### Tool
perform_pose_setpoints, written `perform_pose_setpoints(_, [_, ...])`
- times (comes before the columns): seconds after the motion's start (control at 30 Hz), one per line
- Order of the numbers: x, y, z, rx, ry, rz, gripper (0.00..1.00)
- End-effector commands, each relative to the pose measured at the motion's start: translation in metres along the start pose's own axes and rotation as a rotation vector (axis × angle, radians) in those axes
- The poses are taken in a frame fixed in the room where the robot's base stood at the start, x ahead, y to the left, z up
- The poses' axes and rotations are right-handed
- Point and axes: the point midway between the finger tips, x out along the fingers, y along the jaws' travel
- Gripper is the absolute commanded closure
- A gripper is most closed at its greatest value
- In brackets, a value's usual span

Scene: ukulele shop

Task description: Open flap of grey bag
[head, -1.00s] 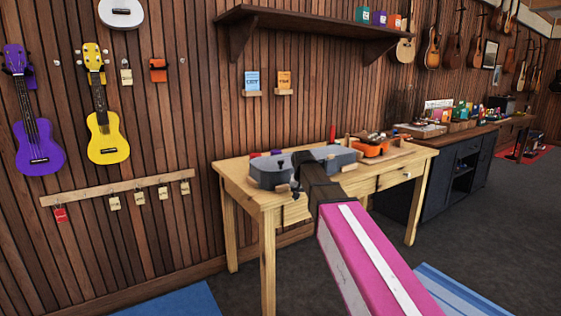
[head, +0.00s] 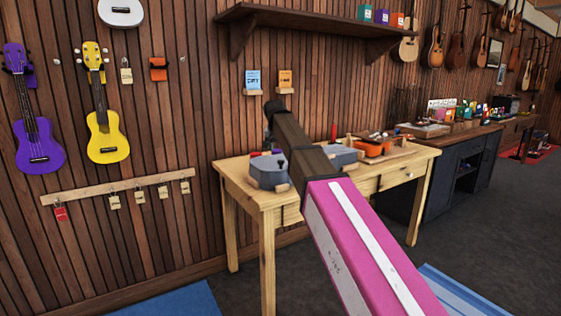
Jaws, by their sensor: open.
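The grey bag (head: 268,172) lies on the wooden workbench against the slatted wall. My arm crosses in front of its middle, so only its left part and its right part (head: 342,155) show. Small tan pieces sit at its front edge. How its flap lies cannot be made out. My gripper (head: 271,108) is at the dark far end of my arm, in the picture above the bag's left part. It is open, and nothing shows in it. Its fingers are too small and dark to make out clearly.
The workbench (head: 236,170) also holds an orange tray (head: 374,149) with tools, right of the bag. A wall shelf (head: 300,18) hangs above. A dark cabinet (head: 440,190) stands to the right. Ukuleles hang on the wall at left. Floor in front is mostly clear.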

Motion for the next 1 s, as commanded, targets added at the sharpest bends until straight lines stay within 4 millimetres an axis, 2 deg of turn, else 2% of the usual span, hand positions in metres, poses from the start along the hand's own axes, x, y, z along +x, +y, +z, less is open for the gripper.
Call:
perform_pose_setpoints(0.2, [0.039,0.000,0.000,0.000,-0.001,0.000,0.41])
perform_pose_setpoints(0.4, [0.063,0.000,0.000,-0.001,0.000,-0.001,0.41])
perform_pose_setpoints(0.57, [0.071,0.000,0.000,-0.001,0.000,-0.001,0.41])
perform_pose_setpoints(0.83, [0.072,0.000,0.000,-0.001,0.000,-0.001,0.41])
perform_pose_setpoints(0.87, [0.072,0.000,0.000,-0.001,0.000,-0.001,0.45])
perform_pose_setpoints(1.0, [0.072,0.000,0.000,-0.001,0.000,-0.001,0.90])
